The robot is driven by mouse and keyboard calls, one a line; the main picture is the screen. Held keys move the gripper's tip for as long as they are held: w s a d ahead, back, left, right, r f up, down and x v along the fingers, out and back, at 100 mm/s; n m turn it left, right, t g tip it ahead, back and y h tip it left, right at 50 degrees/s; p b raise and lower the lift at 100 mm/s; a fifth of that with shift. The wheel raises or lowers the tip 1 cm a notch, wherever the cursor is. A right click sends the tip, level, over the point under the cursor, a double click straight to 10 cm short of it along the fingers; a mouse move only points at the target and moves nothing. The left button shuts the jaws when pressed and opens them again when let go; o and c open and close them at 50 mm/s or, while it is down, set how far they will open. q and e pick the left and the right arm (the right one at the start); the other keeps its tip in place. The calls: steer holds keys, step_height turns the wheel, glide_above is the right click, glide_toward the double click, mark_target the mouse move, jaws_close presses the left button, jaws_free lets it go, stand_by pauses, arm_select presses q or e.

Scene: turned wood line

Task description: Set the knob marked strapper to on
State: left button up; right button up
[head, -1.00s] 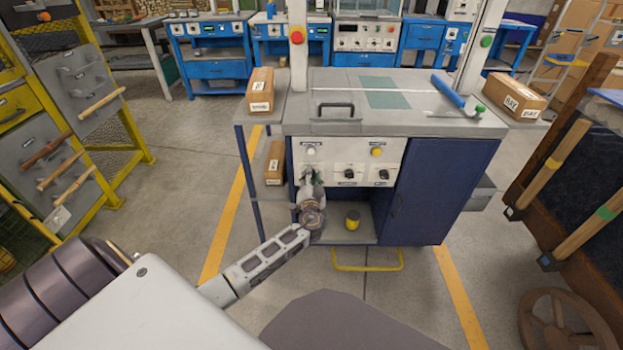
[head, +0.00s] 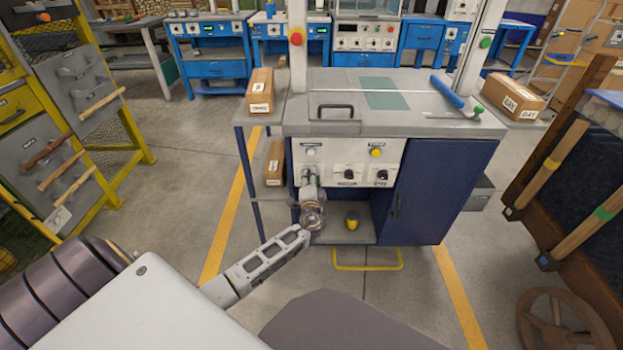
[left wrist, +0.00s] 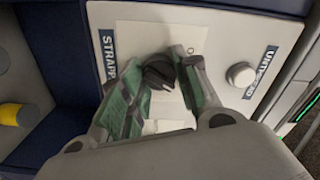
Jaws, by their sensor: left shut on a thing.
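The strapper knob (left wrist: 158,72) is black and sits on a white panel in the left wrist view, beside a dark blue label (left wrist: 108,58) that reads "STRAPP" before it is cut off from sight. My left gripper (left wrist: 166,76) has its green-padded fingers on both sides of the knob and is shut on it. The knob's pointer and the position marks are partly hidden by the fingers. In the head view my left gripper (head: 310,183) is at the left end of the bench's front panel (head: 352,157) and covers this knob. My right gripper is not in view.
Two other black knobs (head: 349,174) (head: 382,175) are to the right on the panel, with a white button (head: 310,152) and a yellow one (head: 376,153) above. A yellow-and-black object (head: 352,219) stands on the shelf below. Open floor lies in front.

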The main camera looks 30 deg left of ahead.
arm_select(q)
steer(key=o, duration=1)
steer(key=shift+s, duration=0.1)
steer(key=shift+v, duration=5.95)
